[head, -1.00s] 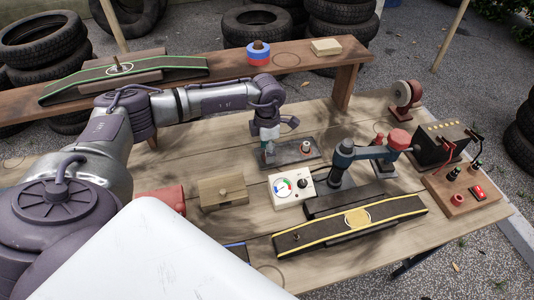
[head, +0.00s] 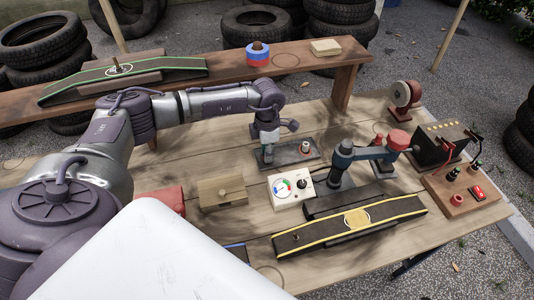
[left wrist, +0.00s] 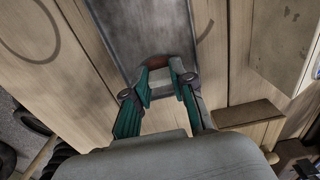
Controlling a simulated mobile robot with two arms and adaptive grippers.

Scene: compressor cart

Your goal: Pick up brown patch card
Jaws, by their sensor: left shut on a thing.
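My left gripper (head: 267,153) is over the left end of a dark metal plate (head: 293,154) on the wooden table. In the left wrist view the green fingers (left wrist: 160,84) point down at the end of the plate (left wrist: 155,25). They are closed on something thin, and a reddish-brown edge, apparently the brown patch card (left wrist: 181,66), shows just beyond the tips. Most of the card is hidden by the fingers, and it cannot be made out in the head view. My right gripper is not in view.
A wooden block (head: 221,192) and a gauge box (head: 290,187) stand in front of the gripper. A raised shelf (head: 350,50) runs behind.

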